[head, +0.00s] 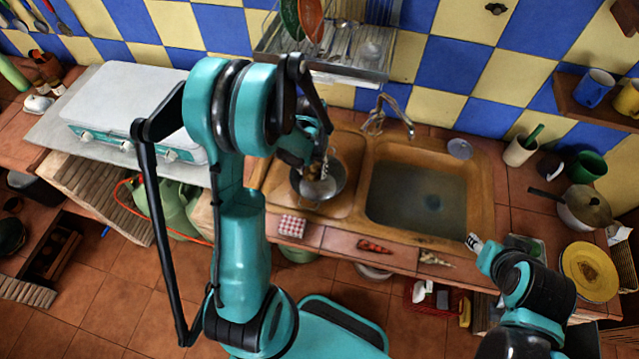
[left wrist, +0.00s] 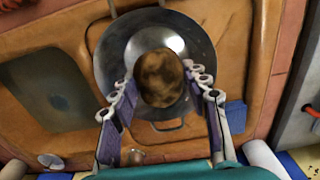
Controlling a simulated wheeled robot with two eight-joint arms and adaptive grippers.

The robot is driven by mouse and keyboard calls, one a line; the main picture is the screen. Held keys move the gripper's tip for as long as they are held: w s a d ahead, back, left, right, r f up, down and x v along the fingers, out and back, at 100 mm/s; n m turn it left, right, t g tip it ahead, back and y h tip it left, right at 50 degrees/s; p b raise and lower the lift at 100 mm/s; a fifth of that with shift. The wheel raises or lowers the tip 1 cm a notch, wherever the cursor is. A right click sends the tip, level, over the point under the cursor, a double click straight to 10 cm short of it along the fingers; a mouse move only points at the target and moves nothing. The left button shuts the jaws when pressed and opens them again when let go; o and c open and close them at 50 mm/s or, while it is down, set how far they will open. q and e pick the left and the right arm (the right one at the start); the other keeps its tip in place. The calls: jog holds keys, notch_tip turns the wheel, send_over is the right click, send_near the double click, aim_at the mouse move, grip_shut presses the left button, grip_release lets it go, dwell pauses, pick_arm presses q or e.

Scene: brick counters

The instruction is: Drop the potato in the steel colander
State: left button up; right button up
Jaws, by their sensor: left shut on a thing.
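The brown potato (left wrist: 159,78) sits between the fingers of my left gripper (left wrist: 160,92) in the left wrist view. The gripper is shut on it. Behind the potato in that view is the round steel colander (left wrist: 118,48), with the potato in front of its middle. In the head view the colander (head: 336,190) stands in the left part of the sink unit, and my left gripper (head: 322,168) is over it. The potato is hard to make out there. My right gripper (head: 474,241) is near the counter's front edge, small and partly hidden; its opening is unclear.
The sink basin (head: 430,200) lies right of the colander, with a tap (head: 385,112) behind. A checked box (head: 292,226) and chillies (head: 374,246) lie along the front edge.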

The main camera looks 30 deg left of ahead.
pick_arm(q)
jog(key=shift+w+f+b, duration=0.2)
jog(key=shift+f+b, duration=0.35)
jog(key=shift+f, duration=0.85)
jog(key=shift+s, duration=0.15)
jog(key=o, duration=1.2)
jog(key=shift+o, duration=0.2)
notch_tip(320, 180, up, 12)
jog(key=shift+r, duration=0.1)
